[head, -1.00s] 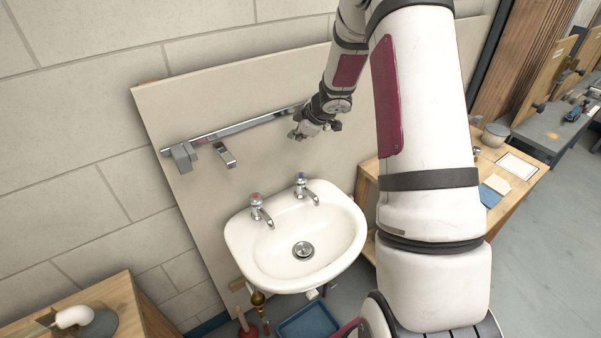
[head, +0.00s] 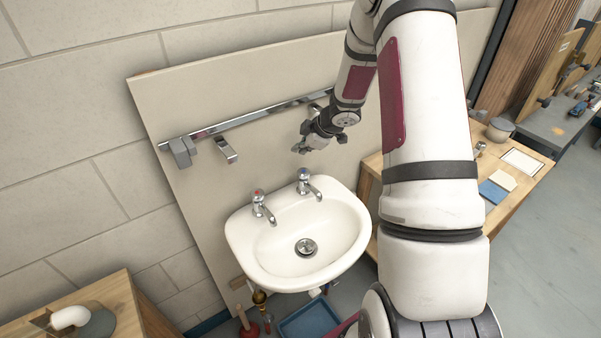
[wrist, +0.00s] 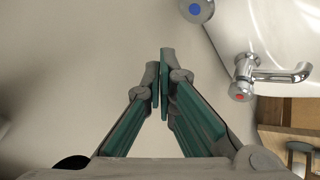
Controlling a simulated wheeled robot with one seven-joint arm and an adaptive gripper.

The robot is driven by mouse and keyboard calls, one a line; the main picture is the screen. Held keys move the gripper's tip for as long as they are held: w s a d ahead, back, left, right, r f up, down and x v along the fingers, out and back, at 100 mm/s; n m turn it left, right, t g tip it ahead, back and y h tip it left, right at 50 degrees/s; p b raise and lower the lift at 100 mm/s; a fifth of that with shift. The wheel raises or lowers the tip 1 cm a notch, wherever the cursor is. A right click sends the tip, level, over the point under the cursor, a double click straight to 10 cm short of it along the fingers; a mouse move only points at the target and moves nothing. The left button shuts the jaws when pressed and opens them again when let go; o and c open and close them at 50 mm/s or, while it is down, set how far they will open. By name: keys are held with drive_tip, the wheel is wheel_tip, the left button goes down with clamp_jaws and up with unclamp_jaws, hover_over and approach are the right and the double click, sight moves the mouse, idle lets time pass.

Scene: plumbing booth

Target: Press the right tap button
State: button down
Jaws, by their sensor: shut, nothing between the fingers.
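The white sink (head: 335,240) is fixed to a cream panel and carries two chrome taps. The right tap (head: 304,182) has a blue-marked button, seen at the top edge of the wrist view (wrist: 196,10). The left tap (head: 261,207) has a red-marked button and shows at the right of the wrist view (wrist: 245,75). My gripper (head: 300,149) is above the right tap's button in the head view, apart from it. In the wrist view its fingertips (wrist: 159,65) are together and empty, below and left of the blue mark.
A chrome rail (head: 245,118) with brackets (head: 226,150) runs along the panel (head: 165,95) behind my gripper. A wooden bench (head: 505,200) stands at the right, another wooden table (head: 110,290) at the lower left. A blue tray (head: 308,322) lies under the sink.

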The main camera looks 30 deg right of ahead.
sight(301, 172)
wheel_tip(301, 172, down, 4)
drive_tip(key=b, duration=0.3)
drive_tip(key=shift+w+r, duration=0.1)
drive_tip(key=shift+r, duration=0.15)
drive_tip(key=shift+f+b, duration=0.75)
drive_tip(key=shift+f, duration=0.3)
idle(0.4)
drive_tip(key=shift+f, duration=0.4)
drive_tip(key=shift+f+b, duration=0.55)
drive_tip(key=shift+f, duration=0.15)
idle(0.8)
idle(0.3)
drive_tip(key=shift+r+p, duration=1.15)
drive_tip(key=shift+p, duration=0.2)
